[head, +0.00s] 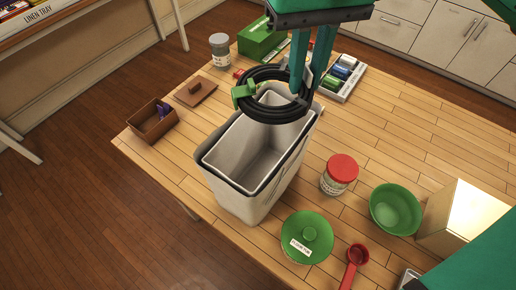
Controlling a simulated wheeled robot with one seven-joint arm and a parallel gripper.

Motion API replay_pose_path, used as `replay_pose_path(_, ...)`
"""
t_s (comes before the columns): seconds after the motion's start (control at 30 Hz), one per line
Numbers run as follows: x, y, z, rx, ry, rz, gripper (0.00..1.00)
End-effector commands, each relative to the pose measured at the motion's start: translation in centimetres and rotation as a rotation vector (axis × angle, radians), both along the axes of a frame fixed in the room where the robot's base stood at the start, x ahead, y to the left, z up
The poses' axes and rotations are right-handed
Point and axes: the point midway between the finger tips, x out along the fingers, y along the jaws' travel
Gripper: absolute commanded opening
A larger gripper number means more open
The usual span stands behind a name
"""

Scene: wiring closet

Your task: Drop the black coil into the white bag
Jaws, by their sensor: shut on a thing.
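The black coil (262,115), a ring of several dark loops with a green clip on its left side, hangs from my gripper (304,86). The fingers are shut on the coil's right part. The white bag (238,196) seems to be the tall, open-topped, off-white container with a dark rim on the table; it looks stiff and bin-like. Its inside looks empty where I can see it. In the picture the coil overlaps the container's far end and hides part of it. I cannot tell the height between them.
The wooden table (395,130) also holds a red-lidded jar (340,174), a green bowl (395,208), a green lid (307,237) and a red scoop (354,262). A brown box (153,122) stands at left. A tray of spools (343,79) and a green box (262,40) stand behind.

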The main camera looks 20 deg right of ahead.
Motion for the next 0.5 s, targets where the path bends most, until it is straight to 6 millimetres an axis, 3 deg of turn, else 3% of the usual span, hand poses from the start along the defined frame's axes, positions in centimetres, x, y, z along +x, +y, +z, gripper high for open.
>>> replay_pose_path(0.5,0.0,0.1,-4.9,0.000,0.000,0.002,0.00)
